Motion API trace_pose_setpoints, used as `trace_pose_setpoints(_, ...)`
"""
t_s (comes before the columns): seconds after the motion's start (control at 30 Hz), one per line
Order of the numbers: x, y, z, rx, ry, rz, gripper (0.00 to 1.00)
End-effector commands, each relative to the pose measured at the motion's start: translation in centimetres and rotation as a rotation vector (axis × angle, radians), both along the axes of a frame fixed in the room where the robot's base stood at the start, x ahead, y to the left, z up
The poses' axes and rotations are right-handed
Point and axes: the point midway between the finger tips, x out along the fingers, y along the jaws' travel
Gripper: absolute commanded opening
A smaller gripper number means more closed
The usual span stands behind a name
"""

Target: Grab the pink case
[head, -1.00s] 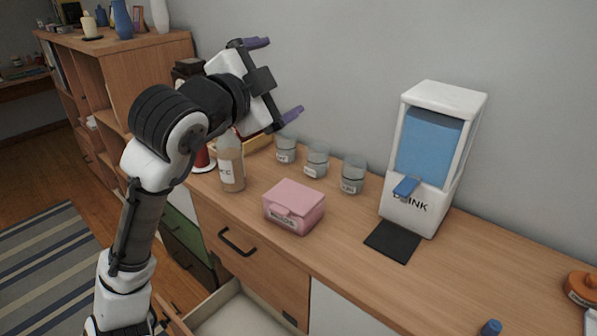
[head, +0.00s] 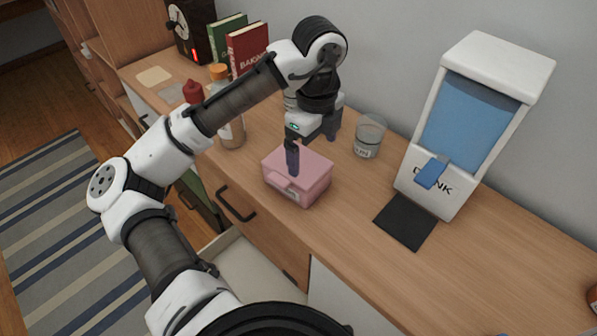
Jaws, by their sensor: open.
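The pink case (head: 312,190) sits closed on the wooden counter, with a label on its front. My gripper (head: 312,148) points down over it, open. One dark finger overlaps the case's lid and front in the picture. The other finger is farther back, near the case's rear edge. I cannot tell whether either finger touches the case. My arm crosses in front of the counter's left part.
A clear glass (head: 369,137) stands behind right of the case, and a drink dispenser (head: 465,130) with a black mat (head: 405,222) farther right. A bottle (head: 231,130) stands left. A drawer (head: 250,270) is open below.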

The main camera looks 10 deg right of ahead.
Motion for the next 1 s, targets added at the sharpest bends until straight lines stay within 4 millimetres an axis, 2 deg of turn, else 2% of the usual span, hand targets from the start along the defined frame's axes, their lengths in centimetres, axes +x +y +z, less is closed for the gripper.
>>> trace_pose_setpoints(0.03,-0.1,0.0,-1.1,-0.003,0.004,0.0,1.0)
trace_pose_setpoints(0.13,0.0,0.0,-2.8,-0.003,0.003,0.001,1.0)
trace_pose_setpoints(0.47,0.1,-0.1,-5.3,-0.004,0.0,0.002,1.0)
trace_pose_setpoints(0.7,0.4,-0.1,-8.6,-0.005,0.0,0.003,1.0)
trace_pose_setpoints(0.83,0.4,-0.1,-9.5,-0.005,-0.002,0.002,1.0)
trace_pose_setpoints(1.0,0.5,-0.1,-9.6,-0.003,-0.004,0.001,1.0)
